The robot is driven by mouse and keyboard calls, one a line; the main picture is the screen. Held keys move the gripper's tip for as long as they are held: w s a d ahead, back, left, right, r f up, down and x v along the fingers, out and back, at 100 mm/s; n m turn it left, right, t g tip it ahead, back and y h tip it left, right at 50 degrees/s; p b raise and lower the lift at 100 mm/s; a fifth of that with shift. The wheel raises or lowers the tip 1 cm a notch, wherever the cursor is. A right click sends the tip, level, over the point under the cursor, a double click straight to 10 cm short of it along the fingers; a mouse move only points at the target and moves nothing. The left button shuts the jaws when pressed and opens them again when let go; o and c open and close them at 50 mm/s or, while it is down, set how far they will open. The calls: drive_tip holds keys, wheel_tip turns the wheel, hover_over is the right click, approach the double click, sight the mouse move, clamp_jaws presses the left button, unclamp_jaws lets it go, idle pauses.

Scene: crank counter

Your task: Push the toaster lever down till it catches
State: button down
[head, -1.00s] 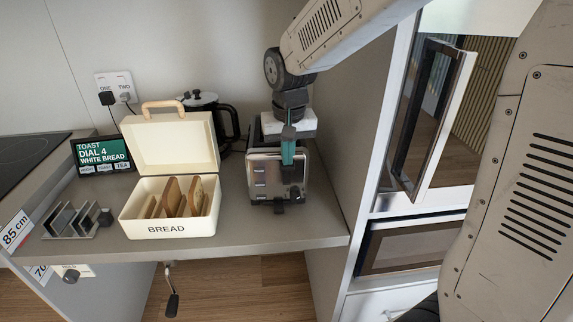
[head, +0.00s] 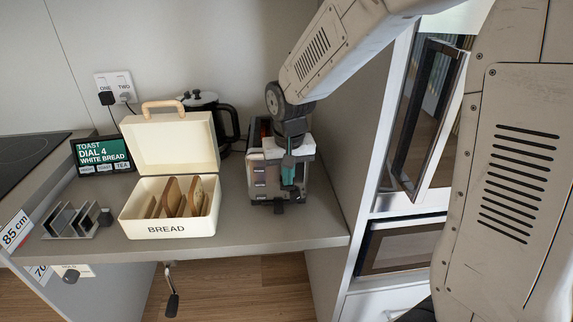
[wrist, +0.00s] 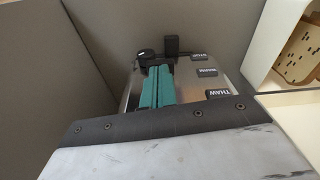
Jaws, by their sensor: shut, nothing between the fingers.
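The metal toaster (head: 262,182) stands on the counter near its right end, with its front towards me. It also shows in the wrist view (wrist: 188,90), with buttons marked THAW, WARM and STOP. My gripper (head: 289,184) is shut and empty, its teal fingers pointing down along the toaster's front. In the wrist view the fingertips (wrist: 158,70) lie just short of a black block (wrist: 172,45), which looks like the lever, and a round dark knob (wrist: 147,57). I cannot tell whether they touch the block. My gripper hides part of the toaster's front and top.
An open bread box (head: 165,229) with slices stands left of the toaster. A black kettle (head: 226,122) is behind. A toast rack (head: 72,219) and a sign (head: 103,154) are at left. A tall panel (head: 345,130) stands close on the toaster's right.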

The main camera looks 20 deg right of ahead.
drive_tip(key=s, duration=0.1)
drive_tip(key=s+r, duration=0.1)
drive_tip(key=shift+s+a, duration=0.2)
drive_tip(key=shift+s, duration=0.2)
wheel_tip(320, 180, up, 8)
drive_tip(key=shift+s, duration=0.35)
drive_tip(key=shift+f, duration=0.1)
drive_tip(key=s+d+r+n, duration=0.1)
drive_tip(key=s+d+r, duration=0.1)
drive_tip(key=s, duration=0.9)
drive_tip(key=s+d+r, duration=0.1)
drive_tip(key=s+d, duration=0.2)
drive_tip(key=s, duration=0.8)
drive_tip(key=shift+s+r+n, duration=0.4)
